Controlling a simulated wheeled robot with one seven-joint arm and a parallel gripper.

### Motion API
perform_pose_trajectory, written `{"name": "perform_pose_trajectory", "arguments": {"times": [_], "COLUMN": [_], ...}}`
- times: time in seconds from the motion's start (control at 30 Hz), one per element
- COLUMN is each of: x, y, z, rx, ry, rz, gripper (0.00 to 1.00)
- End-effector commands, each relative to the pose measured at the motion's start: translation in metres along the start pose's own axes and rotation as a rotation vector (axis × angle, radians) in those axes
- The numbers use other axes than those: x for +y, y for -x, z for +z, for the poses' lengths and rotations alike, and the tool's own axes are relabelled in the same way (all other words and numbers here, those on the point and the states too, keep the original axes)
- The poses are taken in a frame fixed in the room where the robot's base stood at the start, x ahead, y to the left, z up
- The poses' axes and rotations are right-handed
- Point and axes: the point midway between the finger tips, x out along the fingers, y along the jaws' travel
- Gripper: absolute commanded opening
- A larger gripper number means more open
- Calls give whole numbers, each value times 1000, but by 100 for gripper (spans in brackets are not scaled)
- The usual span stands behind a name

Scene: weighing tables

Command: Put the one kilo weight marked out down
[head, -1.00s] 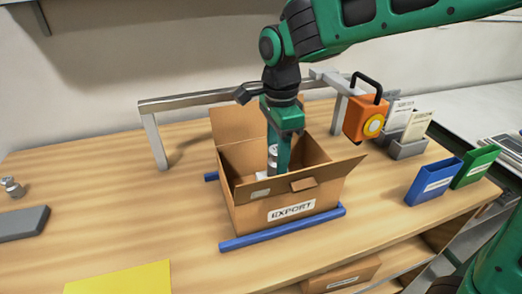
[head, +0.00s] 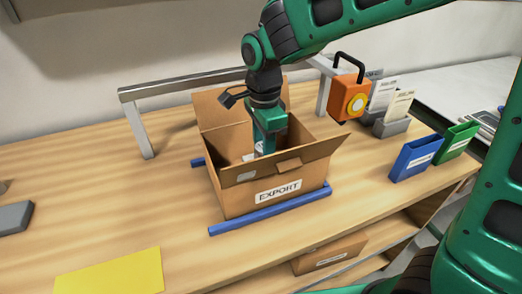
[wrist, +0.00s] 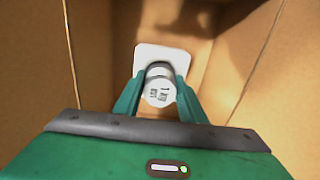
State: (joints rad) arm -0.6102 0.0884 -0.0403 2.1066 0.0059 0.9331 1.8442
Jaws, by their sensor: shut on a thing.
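The weight (wrist: 158,92) is a silver cylinder with small dark marking on its pale top, too blurred to read fully. My gripper (wrist: 158,95) is shut on it, one green finger on each side. In the head view my gripper (head: 265,145) reaches down inside an open cardboard box (head: 240,196) labelled EXPORT. Only a sliver of the weight (head: 259,148) shows there; the box's front wall and my finger hide the rest. A white rounded square (wrist: 150,54) lies below the weight in the wrist view. I cannot tell whether the weight touches it.
Blue rails (head: 270,212) flank the box on the wooden table (head: 110,205). A steel frame (head: 140,128) stands behind. An orange device (head: 346,100), blue bin (head: 414,160) and green bin (head: 456,142) are to the right. A yellow sheet (head: 110,274) lies front left.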

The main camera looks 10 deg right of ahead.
Motion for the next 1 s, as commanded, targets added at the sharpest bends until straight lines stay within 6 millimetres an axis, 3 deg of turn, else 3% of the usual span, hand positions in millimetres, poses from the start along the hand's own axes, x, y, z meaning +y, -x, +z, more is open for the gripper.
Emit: {"name": "perform_pose_trajectory", "arguments": {"times": [0.37,0.4,0.47,0.77,1.0], "x": [2,2,2,2,0], "y": [-12,-13,-14,-3,46], "z": [0,0,1,2,1], "rx": [2,3,4,2,0], "ry": [1,2,2,4,1], "rz": [8,11,12,11,1], "gripper": [0,39,54,55,56]}}
